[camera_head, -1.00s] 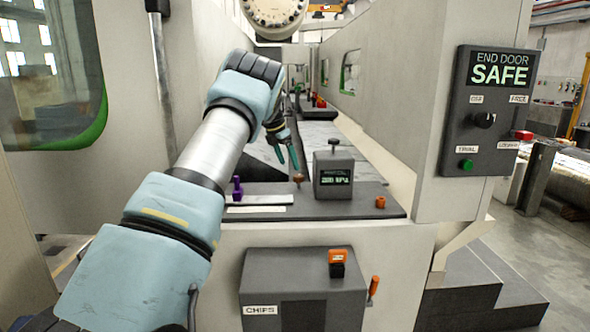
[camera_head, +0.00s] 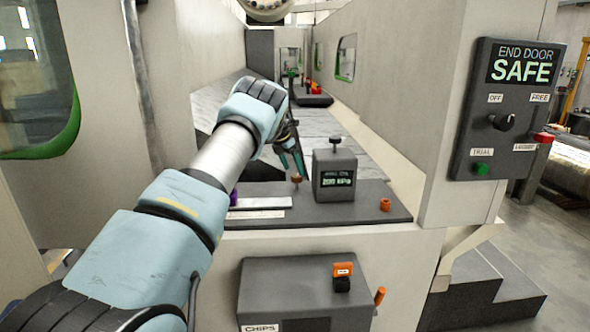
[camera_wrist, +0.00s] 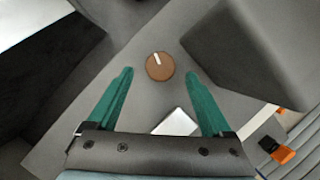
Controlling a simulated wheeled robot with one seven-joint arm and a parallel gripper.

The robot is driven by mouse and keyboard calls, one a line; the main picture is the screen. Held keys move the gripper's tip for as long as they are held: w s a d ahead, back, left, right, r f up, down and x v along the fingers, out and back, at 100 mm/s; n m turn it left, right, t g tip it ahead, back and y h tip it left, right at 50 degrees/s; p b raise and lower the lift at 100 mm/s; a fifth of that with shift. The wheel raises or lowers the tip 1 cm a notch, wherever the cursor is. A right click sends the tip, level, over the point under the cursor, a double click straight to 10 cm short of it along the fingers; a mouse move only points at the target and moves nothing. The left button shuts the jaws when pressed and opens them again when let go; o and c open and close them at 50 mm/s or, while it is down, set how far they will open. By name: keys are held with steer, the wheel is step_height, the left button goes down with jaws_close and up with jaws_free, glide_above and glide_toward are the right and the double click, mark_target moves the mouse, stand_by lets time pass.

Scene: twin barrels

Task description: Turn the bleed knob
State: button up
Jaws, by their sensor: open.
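A small round brown knob (camera_head: 296,179), which I take to be the bleed knob, stands on the dark ledge just left of the grey readout box. In the wrist view the knob (camera_wrist: 159,66) has a white pointer line on its top, tilted slightly left of straight up. My gripper (camera_head: 293,170) points down just above and behind the knob, its green fingers apart. In the wrist view the open fingertips lie to the left and right of the knob, with clear gaps on both sides. I cannot tell the remaining height between fingertips and knob.
The grey readout box (camera_head: 334,178) with a black top knob stands close right of the knob. A pale plate (camera_head: 258,203) lies to the left, and an orange part (camera_head: 385,204) to the right. The safety panel (camera_head: 505,110) hangs on the right wall. The chips box (camera_head: 290,290) is below.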

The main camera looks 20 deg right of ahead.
mark_target(296, 175)
steer(key=shift+p+x, duration=0.45)
steer(key=shift+x, duration=1.2)
steer(key=shift+c, duration=0.3)
jaws_close()
steer(key=shift+f+m+b, duration=0.1)
steer(key=shift+m+b, duration=0.2)
steer(key=shift+m, duration=0.4)
steer(key=shift+m+g, duration=0.5)
steer(key=shift+m, duration=0.3)
steer(key=shift+h, duration=0.3)
